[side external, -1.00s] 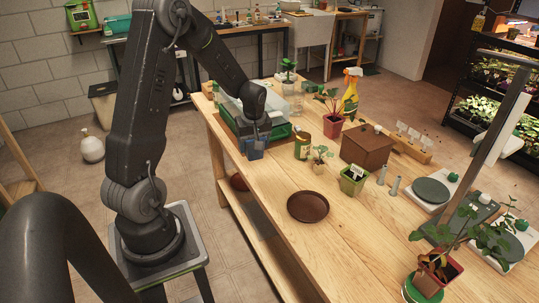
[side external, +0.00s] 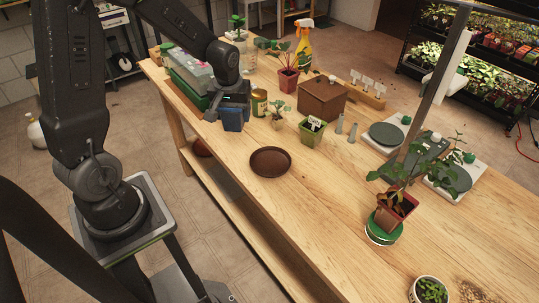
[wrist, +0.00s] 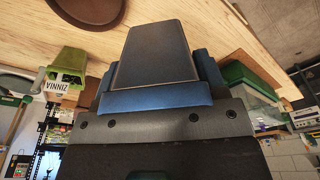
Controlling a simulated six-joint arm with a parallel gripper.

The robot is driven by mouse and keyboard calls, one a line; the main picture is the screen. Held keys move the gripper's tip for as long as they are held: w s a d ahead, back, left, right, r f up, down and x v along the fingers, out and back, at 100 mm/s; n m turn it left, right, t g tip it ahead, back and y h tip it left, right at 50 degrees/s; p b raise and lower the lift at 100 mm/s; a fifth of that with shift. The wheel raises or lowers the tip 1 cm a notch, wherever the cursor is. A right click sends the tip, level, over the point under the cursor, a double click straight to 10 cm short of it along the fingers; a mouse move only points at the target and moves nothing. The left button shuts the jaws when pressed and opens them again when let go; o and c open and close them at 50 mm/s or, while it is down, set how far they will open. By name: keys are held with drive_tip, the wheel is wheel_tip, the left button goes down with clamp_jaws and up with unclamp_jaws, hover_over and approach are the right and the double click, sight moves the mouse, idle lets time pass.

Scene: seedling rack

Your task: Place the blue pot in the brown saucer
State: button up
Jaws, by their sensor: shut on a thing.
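The blue pot (side external: 232,119) is held in my gripper (side external: 233,100) near the left edge of the bench, roughly upright. I cannot tell how far it is above the wood. The brown saucer (side external: 270,162) lies flat and empty on the bench, in front of and to the right of the pot. Part of the saucer (wrist: 30,8) shows at the top left of the wrist view.
A green tray (side external: 182,93) stands behind the pot. A tin (side external: 259,102), a small seedling pot (side external: 278,121) and a labelled green pot (side external: 312,134) stand right of it. A brown box (side external: 323,97) is farther back. Wood is clear between pot and saucer.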

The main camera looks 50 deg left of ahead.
drive_tip(key=w+d+f, duration=0.1)
drive_tip(key=d+f, duration=0.1)
drive_tip(key=d, duration=0.1)
drive_tip(key=w+d+f, duration=0.2)
drive_tip(key=d, duration=0.1)
drive_tip(key=w+d+f, duration=0.2)
drive_tip(key=shift+w+d+f, duration=0.15)
drive_tip(key=shift+w+d, duration=0.1)
drive_tip(key=shift+d, duration=0.15)
drive_tip(key=shift+f, duration=2.05)
drive_tip(key=shift+f, duration=0.1)
drive_tip(key=o, duration=1)
